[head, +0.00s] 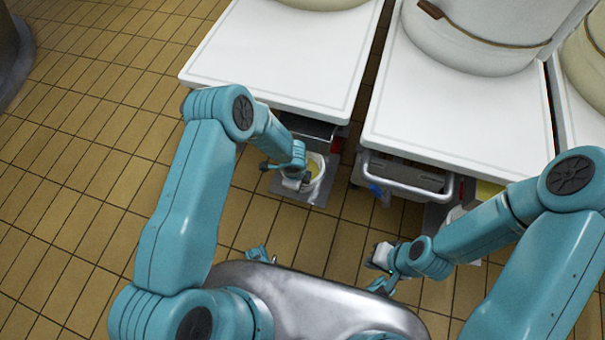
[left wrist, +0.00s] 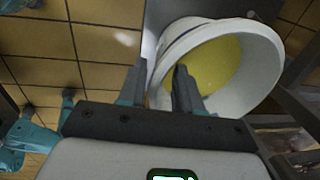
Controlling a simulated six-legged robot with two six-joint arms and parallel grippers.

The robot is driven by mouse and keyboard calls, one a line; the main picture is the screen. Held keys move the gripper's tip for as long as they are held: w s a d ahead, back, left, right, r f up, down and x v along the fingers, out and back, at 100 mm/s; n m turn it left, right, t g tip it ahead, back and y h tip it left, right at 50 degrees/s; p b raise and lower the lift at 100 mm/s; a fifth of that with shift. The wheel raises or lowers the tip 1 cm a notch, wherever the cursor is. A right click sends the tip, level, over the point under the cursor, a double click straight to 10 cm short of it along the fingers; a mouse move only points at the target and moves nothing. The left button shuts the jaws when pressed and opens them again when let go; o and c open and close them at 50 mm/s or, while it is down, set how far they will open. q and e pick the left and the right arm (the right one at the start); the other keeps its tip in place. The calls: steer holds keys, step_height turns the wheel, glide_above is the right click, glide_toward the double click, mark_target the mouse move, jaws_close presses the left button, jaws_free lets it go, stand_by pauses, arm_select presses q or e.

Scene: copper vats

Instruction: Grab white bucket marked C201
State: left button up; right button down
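A white bucket (head: 320,189) with yellow contents stands on a grey plate near the floor, below the front edge of the left white table. It also shows in the left wrist view (left wrist: 273,75). No C201 marking is legible. My left gripper (head: 293,180) is at the bucket's near left side. In the left wrist view my left gripper (left wrist: 160,82) is open, with one finger outside the rim and the other over the yellow inside. The rim wall lies between them. My right gripper (head: 378,272) is low at the centre right, away from the bucket; its fingers are unclear.
Two white tables, left (head: 285,60) and right (head: 455,110), bear large pale vats. A grey cart with a white handle (head: 405,187) stands under the right table. A white object (head: 455,214) is partly hidden behind my right arm. Tiled floor (head: 75,180) on the left is clear.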

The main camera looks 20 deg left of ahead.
arm_select(q)
jaws_close()
steer(key=shift+r, duration=0.1)
stand_by(1.2)
